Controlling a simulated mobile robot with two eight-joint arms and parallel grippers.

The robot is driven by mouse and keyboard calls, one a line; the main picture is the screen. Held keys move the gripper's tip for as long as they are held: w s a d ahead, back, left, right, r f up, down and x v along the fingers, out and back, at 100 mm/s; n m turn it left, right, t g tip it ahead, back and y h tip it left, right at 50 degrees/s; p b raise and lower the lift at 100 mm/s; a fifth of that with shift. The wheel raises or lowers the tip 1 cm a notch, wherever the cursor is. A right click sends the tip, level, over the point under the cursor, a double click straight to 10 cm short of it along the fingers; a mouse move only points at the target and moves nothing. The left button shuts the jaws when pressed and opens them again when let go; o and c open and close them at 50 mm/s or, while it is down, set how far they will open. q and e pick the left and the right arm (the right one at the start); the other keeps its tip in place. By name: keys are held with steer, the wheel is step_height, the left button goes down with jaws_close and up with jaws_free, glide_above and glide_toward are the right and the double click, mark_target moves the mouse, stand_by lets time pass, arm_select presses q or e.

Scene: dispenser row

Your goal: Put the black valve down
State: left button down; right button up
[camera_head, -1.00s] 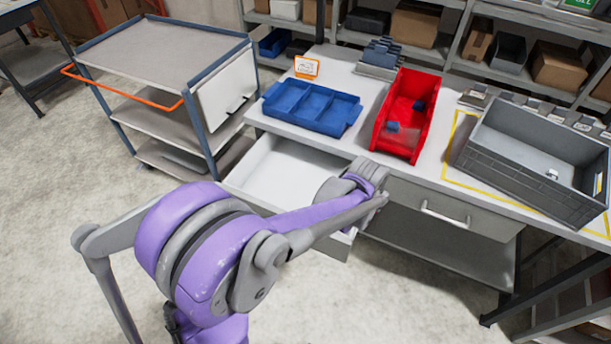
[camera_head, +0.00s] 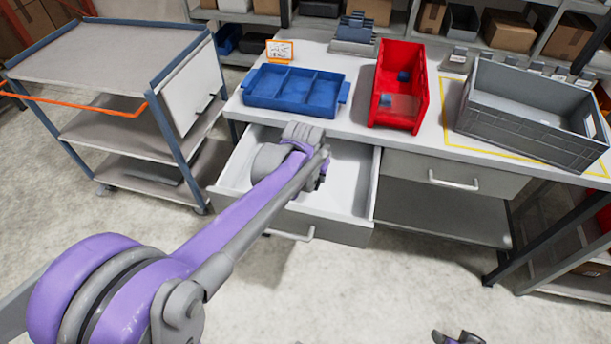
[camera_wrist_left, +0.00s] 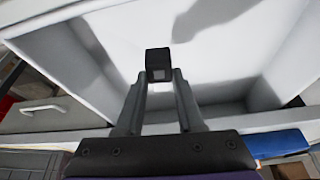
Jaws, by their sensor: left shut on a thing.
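The black valve (camera_wrist_left: 158,58) is a small dark block with a light grey square on one face, seen in the left wrist view. My left gripper (camera_wrist_left: 161,78) is shut on it, with the valve between the fingertips. In the head view my left gripper (camera_head: 320,180) is over the open white drawer (camera_head: 348,185), and the valve is mostly hidden by my wrist. In the left wrist view the valve appears above the bare drawer floor (camera_wrist_left: 235,50); I cannot tell its exact height. A dark part of what looks like my right gripper (camera_head: 458,339) shows at the bottom edge.
On the table above the drawer stand a blue divided tray (camera_head: 292,90), a red bin (camera_head: 385,110) holding small blue items, and a grey crate (camera_head: 520,130). A closed drawer (camera_head: 450,175) is to the right. A shelf cart (camera_head: 110,60) stands left.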

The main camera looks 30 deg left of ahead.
arm_select(q)
steer(key=s+a+n+b, duration=0.1)
steer(key=a+b, duration=0.2)
steer(key=a, duration=0.2)
step_height(320, 180, down, 8)
steer(key=shift+d+f+b, duration=0.1)
steer(key=shift+f+b, duration=0.15)
steer(key=shift+b, duration=0.75)
arm_select(e)
step_height(320, 180, down, 7)
steer(key=shift+s+a, duration=0.2)
steer(key=shift+a, duration=0.05)
arm_select(q)
steer(key=shift+s+f, duration=0.1)
steer(key=shift+f, duration=0.05)
arm_select(e)
steer(key=shift+f, duration=0.15)
arm_select(q)
steer(key=c, duration=0.5)
jaws_free()
steer(key=shift+r, duration=0.25)
steer(key=p+v, duration=0.1)
steer(key=v, duration=0.5)
steer(key=p+v, duration=0.1)
steer(key=v, duration=0.4)
steer(key=shift+s+d+r, duration=0.15)
steer(key=shift+d+r, duration=0.1)
steer(key=shift+r, duration=0.1)
arm_select(e)
step_height(320, 180, up, 3)
